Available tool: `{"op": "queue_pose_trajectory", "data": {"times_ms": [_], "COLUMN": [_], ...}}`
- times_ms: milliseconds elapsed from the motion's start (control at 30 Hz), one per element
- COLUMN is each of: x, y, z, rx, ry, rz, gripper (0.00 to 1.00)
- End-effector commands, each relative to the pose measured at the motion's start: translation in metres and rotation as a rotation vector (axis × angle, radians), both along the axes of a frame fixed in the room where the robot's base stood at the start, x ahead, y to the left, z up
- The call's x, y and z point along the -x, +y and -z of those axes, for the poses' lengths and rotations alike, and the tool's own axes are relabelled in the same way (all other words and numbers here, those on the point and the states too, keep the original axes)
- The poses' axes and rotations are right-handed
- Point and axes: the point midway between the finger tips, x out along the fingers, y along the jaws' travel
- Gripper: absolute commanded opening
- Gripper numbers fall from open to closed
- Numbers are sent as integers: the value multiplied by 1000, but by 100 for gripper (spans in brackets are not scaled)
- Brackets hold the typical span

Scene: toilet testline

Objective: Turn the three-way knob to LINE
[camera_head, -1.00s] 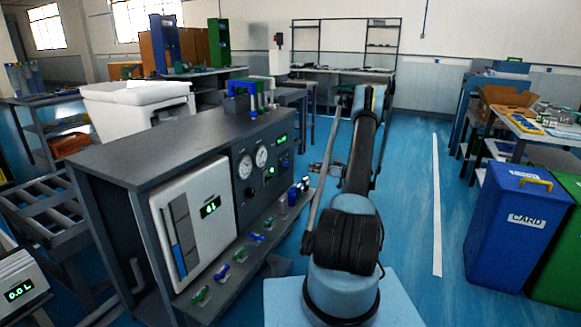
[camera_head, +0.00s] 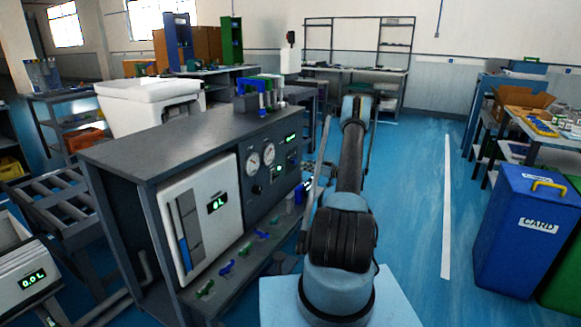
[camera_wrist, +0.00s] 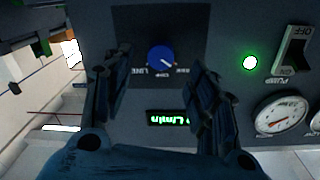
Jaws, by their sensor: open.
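The three-way knob (camera_wrist: 160,57) is blue and round, on a dark panel in the wrist view. Its small white mark points to the lower right in that view, away from the LINE label (camera_wrist: 139,71) on the left. My gripper (camera_wrist: 158,62) is open, with one dark finger on each side of the knob. I cannot tell whether either finger touches it. In the head view my arm reaches along the right end of the test bench (camera_head: 150,145), and I cannot make out the knob clearly there.
In the wrist view a green light (camera_wrist: 250,62), a PUMP switch (camera_wrist: 292,52), a gauge (camera_wrist: 281,115) and a green L/min display (camera_wrist: 174,118) surround the knob. Several small valves stand along the bench's low shelf (camera_head: 235,275). Blue floor (camera_head: 415,200) is clear to the right.

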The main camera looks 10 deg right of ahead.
Motion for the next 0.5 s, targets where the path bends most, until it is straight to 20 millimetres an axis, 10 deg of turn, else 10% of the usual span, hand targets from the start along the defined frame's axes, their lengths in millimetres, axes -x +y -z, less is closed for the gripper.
{"op": "queue_pose_trajectory", "data": {"times_ms": [500], "x": [-42], "y": [58], "z": [0], "rx": [0], "ry": [0], "rz": [-5], "gripper": [53]}}
